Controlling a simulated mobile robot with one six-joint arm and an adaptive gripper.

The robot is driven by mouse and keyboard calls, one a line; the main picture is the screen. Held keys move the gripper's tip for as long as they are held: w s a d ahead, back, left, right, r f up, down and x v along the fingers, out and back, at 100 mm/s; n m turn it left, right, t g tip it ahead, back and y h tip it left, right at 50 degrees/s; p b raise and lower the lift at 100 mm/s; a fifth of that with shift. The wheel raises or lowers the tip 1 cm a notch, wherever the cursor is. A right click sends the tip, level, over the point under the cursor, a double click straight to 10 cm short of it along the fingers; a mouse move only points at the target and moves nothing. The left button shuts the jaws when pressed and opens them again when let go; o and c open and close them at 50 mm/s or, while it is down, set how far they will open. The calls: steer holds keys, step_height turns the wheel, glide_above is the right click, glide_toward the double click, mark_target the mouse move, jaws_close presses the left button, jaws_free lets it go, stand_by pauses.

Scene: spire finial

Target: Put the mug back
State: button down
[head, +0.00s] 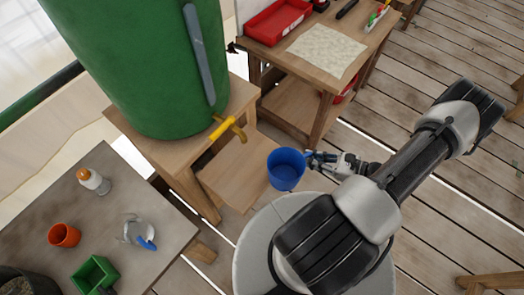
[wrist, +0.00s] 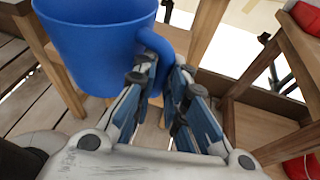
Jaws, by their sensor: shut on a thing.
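The blue mug (head: 286,168) is upright and held in the air near the front of the wooden stand, below the yellow tap. My gripper (head: 314,160) is to the right of the mug and shut on its handle. In the wrist view the mug (wrist: 95,40) fills the upper left, and its handle runs between the fingertips of my gripper (wrist: 160,82). The inside of the mug looks empty in the head view.
A green barrel (head: 145,60) with a yellow tap (head: 222,128) stands on a wooden stand (head: 190,150). A table at lower left holds an orange cup (head: 64,235), a bottle (head: 93,181) and a green box (head: 94,274). A workbench (head: 318,70) with a red tray (head: 277,20) stands behind.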

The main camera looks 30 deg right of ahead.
steer(key=shift+w+r+b+x, duration=0.1)
steer(key=shift+r+b+x, duration=0.3)
steer(key=shift+x, duration=2.1)
steer(key=shift+w+r+b+x, duration=0.1)
steer(key=shift+b+x, duration=0.65)
steer(key=shift+x, duration=1.8)
steer(key=shift+r+b+x, duration=0.2)
steer(key=shift+b+x, duration=0.35)
steer(key=shift+x, duration=1.95)
steer(key=shift+a, duration=0.15)
steer(key=shift+f, duration=0.2)
steer(key=c, duration=1.6)
jaws_free()
steer(key=shift+r, duration=0.1)
